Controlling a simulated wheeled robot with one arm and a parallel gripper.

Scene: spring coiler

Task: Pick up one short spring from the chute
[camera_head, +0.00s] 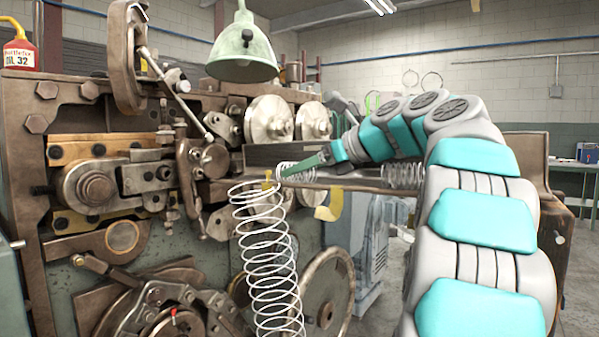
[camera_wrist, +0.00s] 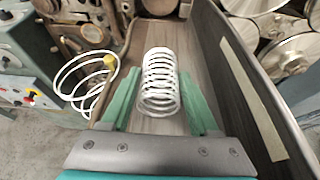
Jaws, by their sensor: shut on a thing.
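A short white spring (camera_wrist: 160,72) lies lengthwise along the metal chute (camera_wrist: 205,45) in the wrist view. My gripper (camera_wrist: 160,88) has its two green fingers on either side of the coils and is shut on this spring. In the head view my gripper (camera_head: 287,171) reaches into the chute's left end, and part of the same spring (camera_head: 308,176) shows beside the fingers. More short coils (camera_head: 403,175) lie farther right in the chute (camera_head: 352,181). The chute wall and fingers hide some of the held spring.
The coiling machine (camera_head: 120,185) fills the left. A green lamp (camera_head: 243,55) hangs above. A pale tape strip (camera_wrist: 252,95) marks the chute's right wall.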

